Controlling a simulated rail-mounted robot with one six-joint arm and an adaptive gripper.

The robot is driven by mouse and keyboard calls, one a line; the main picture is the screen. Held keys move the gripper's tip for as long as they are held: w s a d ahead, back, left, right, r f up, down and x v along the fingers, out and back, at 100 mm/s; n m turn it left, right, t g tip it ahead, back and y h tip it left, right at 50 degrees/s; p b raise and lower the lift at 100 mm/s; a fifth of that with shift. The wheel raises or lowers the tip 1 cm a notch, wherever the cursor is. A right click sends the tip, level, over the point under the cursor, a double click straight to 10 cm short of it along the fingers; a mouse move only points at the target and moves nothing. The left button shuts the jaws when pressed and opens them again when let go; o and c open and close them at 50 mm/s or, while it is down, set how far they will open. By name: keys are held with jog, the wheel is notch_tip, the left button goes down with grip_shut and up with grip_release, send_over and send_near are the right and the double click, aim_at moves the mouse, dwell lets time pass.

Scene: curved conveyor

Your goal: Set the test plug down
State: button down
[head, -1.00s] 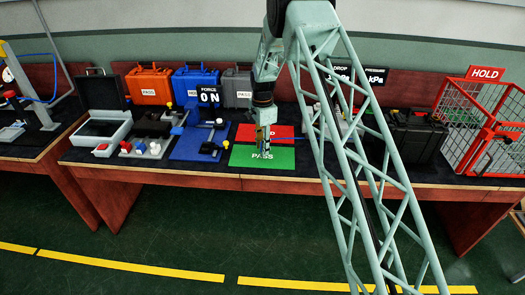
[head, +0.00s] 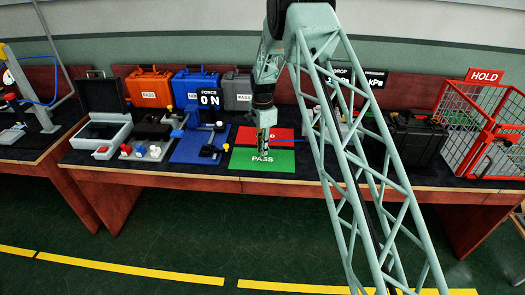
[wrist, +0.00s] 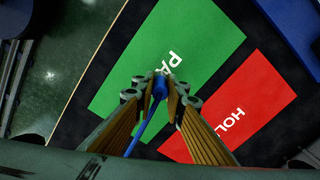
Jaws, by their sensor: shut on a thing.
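My gripper (wrist: 160,82) is shut on the blue test plug (wrist: 160,90), with a blue hose (wrist: 139,131) trailing back between the fingers in the wrist view. In the head view my gripper (head: 263,156) points down over the green PASS mat (head: 283,165). The plug itself is too small to make out there. In the wrist view the fingertips lie over the green PASS mat (wrist: 140,100), near its PASS lettering. I cannot tell whether the plug touches the mat.
The red HOLD mat (wrist: 248,100) lies beside the green one. A blue fixture plate (head: 192,147) with a force display (head: 209,98) stands left of the mats. Cases (head: 149,88) line the back. A red wire cage (head: 482,125) stands at the right.

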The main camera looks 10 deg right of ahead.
jog(key=shift+r, duration=1.6)
jog(key=shift+s+d+p, duration=0.2)
jog(key=shift+s+p, duration=0.1)
jog(key=shift+s, duration=0.65)
jog(key=s+d+r, duration=0.1)
jog(key=s+d, duration=0.1)
jog(key=s, duration=1.1)
jog(key=shift+s+d+r+p, duration=0.15)
jog(key=shift+s+p, duration=0.25)
jog(key=shift+p, duration=0.05)
